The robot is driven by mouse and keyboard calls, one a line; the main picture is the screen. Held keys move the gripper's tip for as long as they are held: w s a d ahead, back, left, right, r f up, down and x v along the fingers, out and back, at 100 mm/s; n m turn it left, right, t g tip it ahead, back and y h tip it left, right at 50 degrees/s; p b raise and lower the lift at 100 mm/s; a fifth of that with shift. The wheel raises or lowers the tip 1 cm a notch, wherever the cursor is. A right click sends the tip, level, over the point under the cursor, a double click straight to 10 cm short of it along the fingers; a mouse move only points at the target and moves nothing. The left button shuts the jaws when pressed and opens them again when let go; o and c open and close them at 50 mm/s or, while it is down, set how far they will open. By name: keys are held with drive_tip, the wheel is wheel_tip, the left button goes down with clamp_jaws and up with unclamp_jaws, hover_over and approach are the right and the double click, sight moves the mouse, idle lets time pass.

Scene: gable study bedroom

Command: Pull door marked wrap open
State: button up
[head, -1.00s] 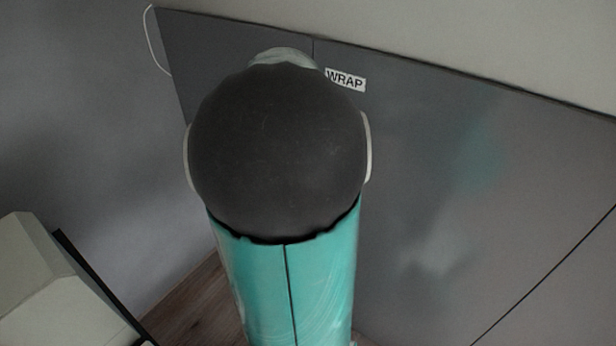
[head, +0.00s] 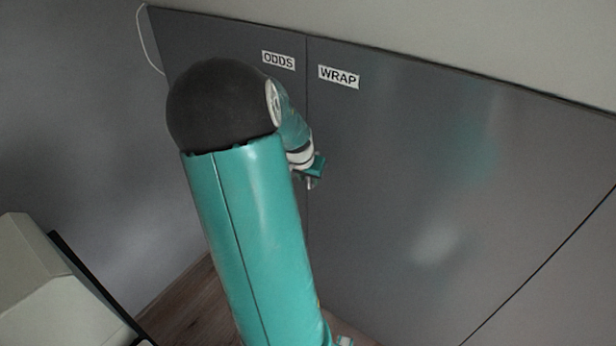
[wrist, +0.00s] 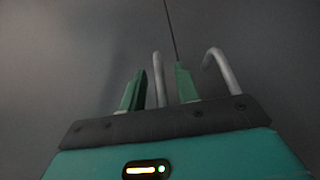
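The grey door marked WRAP (head: 420,180) fills the right of the head view and looks shut, flush with the door marked ODDS (head: 225,40) at its left. The wrist view shows a dark seam (wrist: 171,30) and two pale bar handles. The left handle (wrist: 157,75) shows between my two green fingers; the right handle (wrist: 222,68) is outside them, to the right. Which handle belongs to which door is not labelled there. My gripper (wrist: 160,85) is open, its fingers apart. In the head view my gripper (head: 312,170) is close to the door seam, partly hidden by my arm.
A pale wall (head: 500,40) rises above the doors' top edge, and a grey wall (head: 80,130) is at the left. A pale boxy object (head: 50,290) with a dark edge stands at the lower left. A strip of wooden floor (head: 185,300) shows below.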

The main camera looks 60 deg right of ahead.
drive_tip(key=shift+c, duration=0.2)
clamp_jaws()
drive_tip(key=shift+a, duration=0.15)
